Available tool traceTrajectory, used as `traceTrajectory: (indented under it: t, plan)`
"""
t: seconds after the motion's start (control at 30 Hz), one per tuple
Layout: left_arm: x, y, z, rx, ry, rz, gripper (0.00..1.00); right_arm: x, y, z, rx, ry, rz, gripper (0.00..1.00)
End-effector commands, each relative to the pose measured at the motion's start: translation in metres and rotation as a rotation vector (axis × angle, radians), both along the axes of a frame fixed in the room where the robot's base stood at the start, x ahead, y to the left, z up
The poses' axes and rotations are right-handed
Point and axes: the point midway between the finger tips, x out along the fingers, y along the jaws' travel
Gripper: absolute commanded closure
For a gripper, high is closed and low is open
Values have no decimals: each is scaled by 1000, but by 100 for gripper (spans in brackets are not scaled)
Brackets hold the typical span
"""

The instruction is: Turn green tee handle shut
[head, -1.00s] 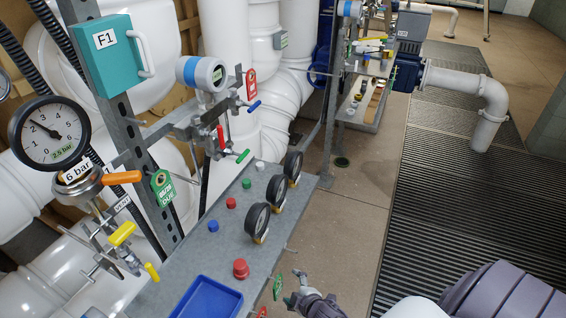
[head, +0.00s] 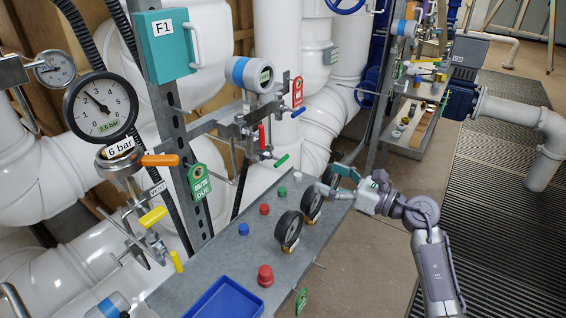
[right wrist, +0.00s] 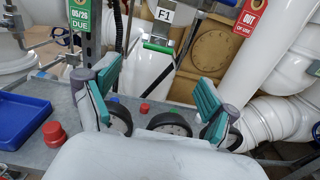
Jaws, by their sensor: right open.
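The green tee handle (head: 281,161) sits on the small manifold under the blue-and-white transmitter, below a red handle (head: 262,137). In the right wrist view the green handle (right wrist: 158,47) shows as a short bar, beyond and between my fingertips. My right gripper (head: 334,182) is above the far right end of the grey bench, to the right of the green handle and apart from it. In the right wrist view its teal-padded fingers (right wrist: 157,85) are spread wide with nothing held between them. My left gripper is not in view.
Black gauges (head: 289,230) stand along the bench (head: 215,262), close below my right gripper. A blue tray (head: 225,300) and red knob (head: 265,276) are nearer. A blue handle (head: 297,93) and red tag (head: 297,91) hang above the green handle. White pipes stand behind.

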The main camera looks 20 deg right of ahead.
Motion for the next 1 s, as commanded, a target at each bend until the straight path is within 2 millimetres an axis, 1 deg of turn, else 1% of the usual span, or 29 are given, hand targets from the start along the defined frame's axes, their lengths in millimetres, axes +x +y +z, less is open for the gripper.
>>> traceTrajectory:
  t: [0.03,0.13,0.23,0.6,0.7,0.83,1.0]
  plan:
    - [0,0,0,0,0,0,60,1,0,0,-30,-6,4,15]
    - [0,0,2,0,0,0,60,6,4,1,-46,-6,8,15]
    - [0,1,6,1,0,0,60,17,13,3,-41,-7,8,15]
    - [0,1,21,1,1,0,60,79,62,3,-36,-4,8,15]
    - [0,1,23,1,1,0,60,91,72,2,-37,-3,9,15]
    - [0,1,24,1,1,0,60,102,80,1,-38,-3,7,15]
    - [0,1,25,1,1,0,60,108,84,0,-40,-4,7,15]
